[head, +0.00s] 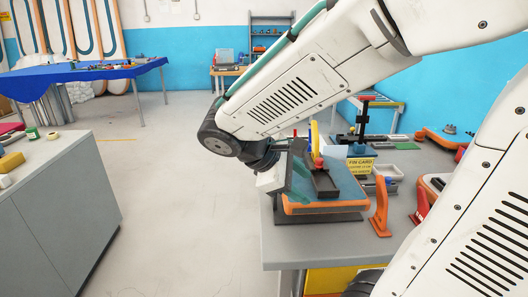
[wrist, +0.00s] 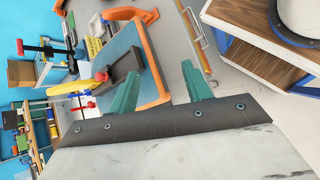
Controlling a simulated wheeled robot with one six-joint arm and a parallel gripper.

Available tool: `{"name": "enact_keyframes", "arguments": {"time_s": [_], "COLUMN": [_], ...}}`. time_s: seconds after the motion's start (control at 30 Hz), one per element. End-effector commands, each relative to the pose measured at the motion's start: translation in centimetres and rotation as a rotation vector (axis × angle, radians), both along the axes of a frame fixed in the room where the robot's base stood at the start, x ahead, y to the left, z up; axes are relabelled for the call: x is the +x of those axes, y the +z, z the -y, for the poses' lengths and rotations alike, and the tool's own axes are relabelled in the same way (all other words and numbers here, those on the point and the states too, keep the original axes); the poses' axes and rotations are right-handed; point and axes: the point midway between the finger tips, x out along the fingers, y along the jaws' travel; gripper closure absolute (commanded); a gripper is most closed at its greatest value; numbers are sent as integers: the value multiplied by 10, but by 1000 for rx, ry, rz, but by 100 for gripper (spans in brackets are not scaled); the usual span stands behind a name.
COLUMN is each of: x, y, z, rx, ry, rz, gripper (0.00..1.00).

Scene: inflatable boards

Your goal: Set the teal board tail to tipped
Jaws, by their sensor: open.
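The teal board tail (head: 346,184) has an orange rim and rests on a dark base on the grey bench. It looks about level, though its exact tilt is hard to tell. A dark fin box with a red knob sits on top. In the wrist view the teal board tail (wrist: 122,42) lies ahead of my gripper (wrist: 162,90), whose green fingers stand apart. The orange rim's near corner appears between the fingers; contact cannot be told. In the head view my gripper (head: 297,180) is at the board's left end, and the arm hides part of it.
On the bench, an orange upright piece (head: 380,208) stands right of the board, and a yellow card (head: 360,167) and grey tray (head: 387,173) lie behind. A grey cabinet (head: 60,200) stands at left. The floor between is clear.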

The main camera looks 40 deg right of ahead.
Motion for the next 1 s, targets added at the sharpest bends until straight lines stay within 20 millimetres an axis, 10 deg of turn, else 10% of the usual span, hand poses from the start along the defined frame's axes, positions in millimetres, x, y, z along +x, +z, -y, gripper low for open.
{"name": "enact_keyframes", "arguments": {"time_s": [0.43, 0.67, 1.0], "x": [161, 187, 196], "y": [-21, -28, -28], "z": [0, -6, 45], "rx": [-644, -737, -737], "ry": [624, 710, 708], "rz": [-571, -636, -636], "gripper": [51, 51, 51]}}
